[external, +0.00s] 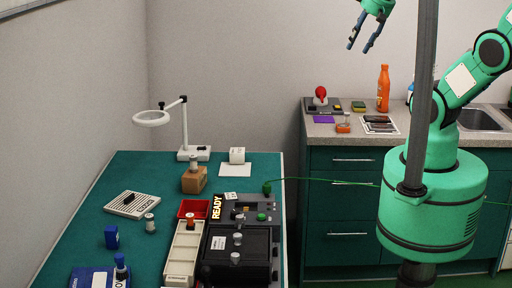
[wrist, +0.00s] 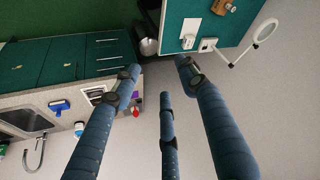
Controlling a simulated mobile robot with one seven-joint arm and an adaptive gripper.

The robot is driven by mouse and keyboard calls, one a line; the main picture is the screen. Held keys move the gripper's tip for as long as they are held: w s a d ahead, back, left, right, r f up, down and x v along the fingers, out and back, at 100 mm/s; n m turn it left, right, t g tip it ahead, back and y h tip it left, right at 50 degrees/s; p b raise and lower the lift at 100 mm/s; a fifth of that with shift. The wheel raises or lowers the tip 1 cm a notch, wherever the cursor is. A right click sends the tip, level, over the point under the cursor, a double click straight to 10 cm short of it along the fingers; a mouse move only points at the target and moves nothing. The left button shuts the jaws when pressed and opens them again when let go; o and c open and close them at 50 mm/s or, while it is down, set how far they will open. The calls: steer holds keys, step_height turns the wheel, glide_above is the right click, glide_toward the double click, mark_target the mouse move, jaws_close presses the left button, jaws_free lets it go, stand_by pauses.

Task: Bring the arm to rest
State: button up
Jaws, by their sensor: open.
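The counter (external: 322,134) carries an orange bottle (external: 383,88) and a sink (external: 478,119). Air around my gripper is clear.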

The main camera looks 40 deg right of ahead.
steer(key=shift+s+d+f, duration=0.1)
steer(key=shift+s+f, duration=0.05)
step_height(320, 180, down, 11)
steer(key=b, duration=1.1)
